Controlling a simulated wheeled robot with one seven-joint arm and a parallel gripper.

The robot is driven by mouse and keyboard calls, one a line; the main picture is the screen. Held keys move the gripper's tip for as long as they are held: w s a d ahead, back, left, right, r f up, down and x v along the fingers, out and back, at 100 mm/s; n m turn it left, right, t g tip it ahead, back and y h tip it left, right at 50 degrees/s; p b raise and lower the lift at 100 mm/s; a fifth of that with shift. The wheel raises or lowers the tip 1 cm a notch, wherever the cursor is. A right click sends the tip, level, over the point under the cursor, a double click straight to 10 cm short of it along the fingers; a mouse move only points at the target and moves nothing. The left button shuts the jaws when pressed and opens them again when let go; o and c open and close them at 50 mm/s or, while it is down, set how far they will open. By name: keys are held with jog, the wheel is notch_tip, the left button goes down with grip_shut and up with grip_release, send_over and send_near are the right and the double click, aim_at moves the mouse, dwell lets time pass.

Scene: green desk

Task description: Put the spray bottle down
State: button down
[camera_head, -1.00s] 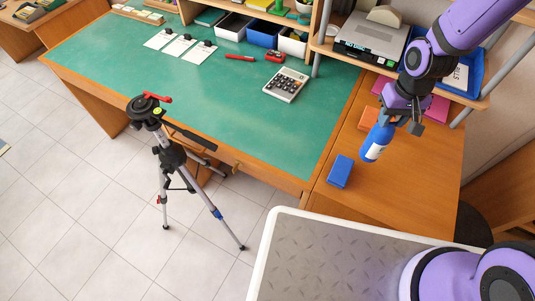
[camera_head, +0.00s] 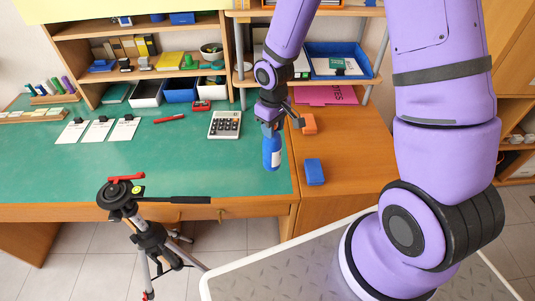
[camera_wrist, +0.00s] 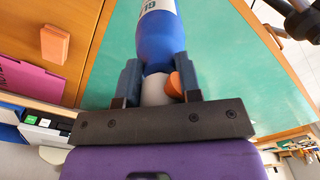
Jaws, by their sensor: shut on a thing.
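The blue spray bottle (camera_head: 271,152) with a white label is in my gripper (camera_head: 271,124). In the head view it hangs upright over the right end of the green desk top (camera_head: 215,172). In the wrist view the bottle (camera_wrist: 158,38) sits between the two fingers (camera_wrist: 157,82), which are shut on its neck. An orange part of its head shows beside the right finger. I cannot tell exactly how high its base is above the desk.
A blue block (camera_head: 314,172) and an orange block (camera_head: 309,124) lie on the wooden side table (camera_head: 345,170). A calculator (camera_head: 225,125) stands to the left of the bottle. A tripod (camera_head: 140,225) is in front of the desk. The green surface around the bottle is clear.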

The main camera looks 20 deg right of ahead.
notch_tip(320, 180, down, 6)
jog(key=shift+f, duration=0.25)
jog(key=c, duration=0.8)
grip_release()
jog(key=shift+o, duration=0.2)
jog(key=shift+r, duration=0.15)
notch_tip(320, 180, up, 12)
jog(key=shift+d+r, duration=0.1)
jog(key=shift+d, duration=0.05)
notch_tip(320, 180, up, 9)
jog(key=m+t, duration=0.1)
send_over(273, 142)
jog(key=d, duration=0.4)
jog(key=s+d+r+m+t, duration=0.2)
jog(key=s+r, duration=0.4)
jog(key=r, duration=0.3)
jog(key=s+d+r+m+t, duration=0.2)
jog(key=s+r, duration=0.7)
jog(key=s, duration=0.5)
jog(key=shift+r, duration=0.4)
